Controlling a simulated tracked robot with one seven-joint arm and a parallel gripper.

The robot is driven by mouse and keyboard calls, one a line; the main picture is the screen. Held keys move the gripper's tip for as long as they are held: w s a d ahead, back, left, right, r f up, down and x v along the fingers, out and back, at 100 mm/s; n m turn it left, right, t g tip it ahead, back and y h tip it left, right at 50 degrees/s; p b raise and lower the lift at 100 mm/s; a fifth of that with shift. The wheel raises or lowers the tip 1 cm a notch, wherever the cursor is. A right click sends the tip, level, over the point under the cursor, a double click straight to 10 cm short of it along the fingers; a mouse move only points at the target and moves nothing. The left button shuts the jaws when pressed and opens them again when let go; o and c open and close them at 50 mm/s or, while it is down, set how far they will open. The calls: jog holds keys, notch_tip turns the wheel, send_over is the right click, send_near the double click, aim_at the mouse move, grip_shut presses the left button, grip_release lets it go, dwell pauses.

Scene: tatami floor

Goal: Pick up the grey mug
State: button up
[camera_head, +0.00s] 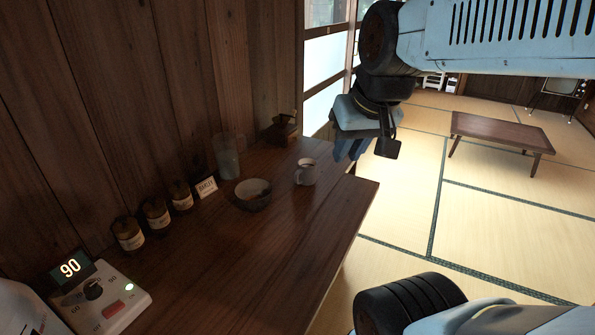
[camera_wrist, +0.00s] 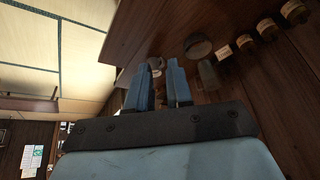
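The grey mug (camera_head: 305,172) stands upright on the dark wooden counter (camera_head: 240,265), near its right edge, with its handle toward the left. My gripper (camera_head: 351,152) is above and to the right of the mug in the head view, with its fingers pointing down, apart from the mug. In the wrist view my gripper (camera_wrist: 158,64) is open, with a gap between its two blue fingers. The mug (camera_wrist: 157,68) shows beyond the fingertips, partly hidden by them. Nothing is held.
A dark bowl (camera_head: 253,194) stands left of the mug, with a clear glass container (camera_head: 227,158) behind it. Several brown jars (camera_head: 156,215) and a small sign (camera_head: 206,187) line the wall. A control device (camera_head: 100,297) is at front left. A low table (camera_head: 500,130) stands on the tatami.

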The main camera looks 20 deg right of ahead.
jog(key=w+a+f+m+g+y, duration=0.4)
jog(key=w+a+f+m+y, duration=0.15)
jog(key=w+a+f, duration=0.2)
jog(key=m+t+y, duration=0.5)
jog(key=m+t, duration=0.9)
jog(key=m, duration=0.9)
send_over(305, 174)
jog(key=s, duration=0.6)
notch_tip(305, 174, down, 17)
jog(key=shift+h, duration=0.25)
notch_tip(305, 174, down, 7)
jog(key=shift+w+a+f, duration=0.1)
jog(key=shift+w+f, duration=0.05)
jog(key=shift+f, duration=0.05)
jog(key=shift+x, duration=3.8)
jog(key=shift+f, duration=0.1)
jog(key=shift+c, duration=0.4)
grip_shut()
